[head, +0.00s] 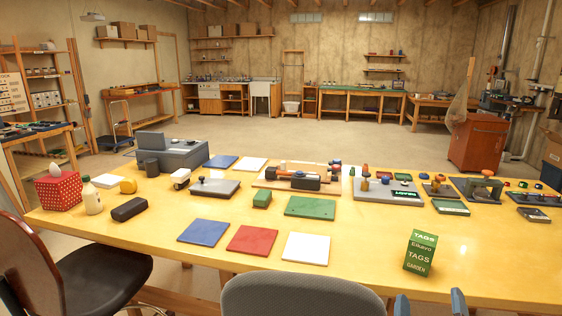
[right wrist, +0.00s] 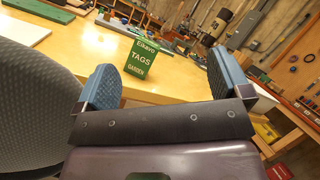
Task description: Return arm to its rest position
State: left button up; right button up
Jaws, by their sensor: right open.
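My right gripper (head: 430,303) shows only as two blue fingertips at the bottom edge of the head view. In the right wrist view its blue fingers (right wrist: 165,75) are wide apart with nothing held between them. A green box marked TAGS (head: 420,251) stands upright on the yellow table (head: 370,270) beyond the fingers, apart from them. The box also shows in the right wrist view (right wrist: 142,58), nearer the left finger. My left gripper is in neither view.
A grey chair back (head: 300,294) stands at the table's front edge, left of the gripper. Blue (head: 203,231), red (head: 252,240) and white (head: 305,248) squares lie on the table. The table's front right is clear around the green box.

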jog(key=s+a+n+t+y, duration=0.1)
jog(key=a+n+y, duration=0.3)
jog(key=n, duration=0.5)
jog(key=a+n+t+y, duration=0.1)
jog(key=a+n+y, duration=0.1)
jog(key=n+y, duration=0.5)
jog(key=s+a+f+n+g+y+p, duration=0.1)
jog(key=s+f+n+g, duration=0.35)
jog(key=f+n, duration=0.65)
jog(key=s+d+f+n+g+h, duration=0.2)
jog(key=s+d+f+n+g, duration=0.1)
jog(key=s+f, duration=0.3)
jog(key=s+d+f+n+g+h+p, duration=0.1)
jog(key=s+d+f+n+g+h, duration=0.1)
jog(key=s+f, duration=0.5)
jog(key=s+d+n+g, duration=0.1)
jog(key=s+d+g, duration=0.1)
jog(key=s, duration=0.1)
jog(key=shift+s+d+h+p, duration=0.15)
jog(key=shift+d+h+p, duration=0.1)
jog(key=shift+h+p, duration=0.05)
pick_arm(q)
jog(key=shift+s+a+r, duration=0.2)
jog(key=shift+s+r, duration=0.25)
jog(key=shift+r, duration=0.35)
pick_arm(e)
jog(key=shift+c, duration=0.4)
